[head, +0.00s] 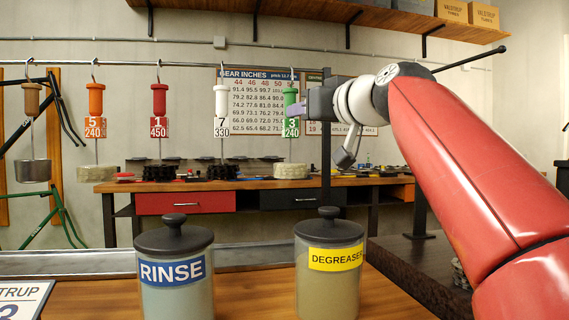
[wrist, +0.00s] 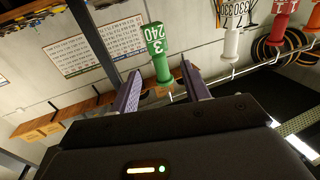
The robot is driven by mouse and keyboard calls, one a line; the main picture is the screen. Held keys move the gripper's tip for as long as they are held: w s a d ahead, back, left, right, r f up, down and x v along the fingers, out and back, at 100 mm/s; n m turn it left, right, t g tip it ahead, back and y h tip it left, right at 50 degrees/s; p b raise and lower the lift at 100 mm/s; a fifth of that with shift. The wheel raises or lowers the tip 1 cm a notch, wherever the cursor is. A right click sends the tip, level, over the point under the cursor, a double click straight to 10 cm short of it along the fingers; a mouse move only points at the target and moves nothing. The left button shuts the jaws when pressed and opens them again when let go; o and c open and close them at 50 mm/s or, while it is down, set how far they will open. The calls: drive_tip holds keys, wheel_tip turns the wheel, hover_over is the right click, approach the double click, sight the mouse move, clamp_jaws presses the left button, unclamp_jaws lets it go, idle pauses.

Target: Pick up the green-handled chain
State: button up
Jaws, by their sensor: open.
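The green-handled chain hangs from the rail in the head view, its green handle (head: 290,97) above a tag reading 3 and 240. Its pale coiled chain (head: 291,171) hangs below on a thin rod. My gripper (head: 302,108) is at the handle's right side, level with its lower part. In the wrist view my gripper (wrist: 161,72) is open, with one finger on each side of the green handle (wrist: 155,38). The handle's narrower end shows between the fingers, with gaps visible on both sides. Whether it lies fully within the jaws is unclear.
Left along the rail (head: 185,62) hang white (head: 221,100), red (head: 158,100) and orange (head: 95,100) handles, plus a brown-handled pot (head: 33,172). Lidded RINSE (head: 174,272) and DEGREASER (head: 329,270) jars stand in front. A workbench (head: 240,185) is behind.

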sight(290, 120)
drive_tip(key=p+x, duration=0.2)
drive_tip(key=x, duration=0.4)
drive_tip(key=shift+p, duration=0.35)
drive_tip(key=shift+w+d+r, duration=0.1)
drive_tip(key=shift+c, duration=0.5)
clamp_jaws()
